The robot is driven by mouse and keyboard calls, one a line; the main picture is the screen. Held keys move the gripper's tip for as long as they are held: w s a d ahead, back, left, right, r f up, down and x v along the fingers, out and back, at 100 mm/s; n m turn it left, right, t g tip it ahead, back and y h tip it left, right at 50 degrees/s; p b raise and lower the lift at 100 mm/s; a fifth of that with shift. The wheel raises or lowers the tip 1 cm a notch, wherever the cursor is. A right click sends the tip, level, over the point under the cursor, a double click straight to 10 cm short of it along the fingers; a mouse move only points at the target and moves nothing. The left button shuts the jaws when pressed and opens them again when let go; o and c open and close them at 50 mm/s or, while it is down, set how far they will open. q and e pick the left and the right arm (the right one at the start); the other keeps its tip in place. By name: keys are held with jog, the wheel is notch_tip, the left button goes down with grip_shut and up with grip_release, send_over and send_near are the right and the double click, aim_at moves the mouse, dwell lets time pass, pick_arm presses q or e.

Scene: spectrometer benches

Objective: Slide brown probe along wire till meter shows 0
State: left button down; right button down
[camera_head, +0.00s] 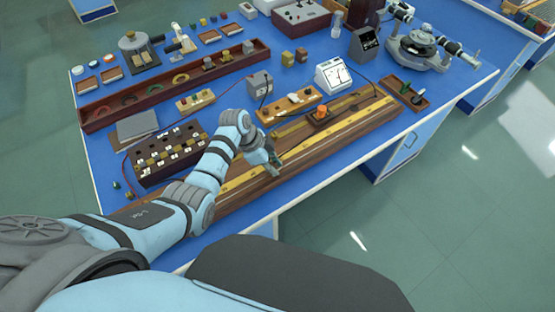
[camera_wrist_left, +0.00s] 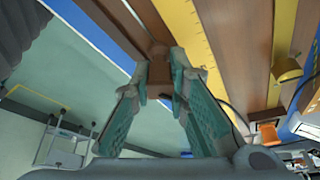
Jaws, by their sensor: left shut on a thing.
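The long wooden wire board (camera_head: 236,190) with its yellow scale lies along the front edge of the blue bench. My left gripper (camera_head: 274,167) is low over the middle of this board. In the left wrist view, its fingers (camera_wrist_left: 159,80) are closed around a small brown piece (camera_wrist_left: 158,74), which looks like the brown probe; the fingers hide much of it. A white meter (camera_head: 332,75) stands behind the board; its reading is too small to tell. The thin wire on the board cannot be made out. My right gripper is not in view.
An orange-knobbed block (camera_head: 320,112) is on the board to the right of my gripper. A dark box with several plugs (camera_head: 167,153), a grey box (camera_head: 259,84) and a small wooden key board (camera_head: 290,104) stand behind. Loose leads cross nearby. Open floor lies in front.

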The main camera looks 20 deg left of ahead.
aim_at(256, 186)
pick_arm(q)
jog(key=shift+s+a+f, duration=0.1)
jog(key=shift+s+a, duration=0.35)
jog(key=shift+s, duration=0.05)
jog(key=shift+s+a, duration=2)
jog(key=shift+s, duration=0.25)
jog(key=shift+s+f, duration=0.2)
jog(key=shift+s, duration=0.1)
dwell(1.5)
dwell(1.1)
jog(key=c, duration=1.5)
grip_release()
jog(key=shift+o, duration=0.2)
jog(key=shift+w+r, duration=0.1)
jog(key=shift+w, duration=0.05)
jog(key=shift+w, duration=0.1)
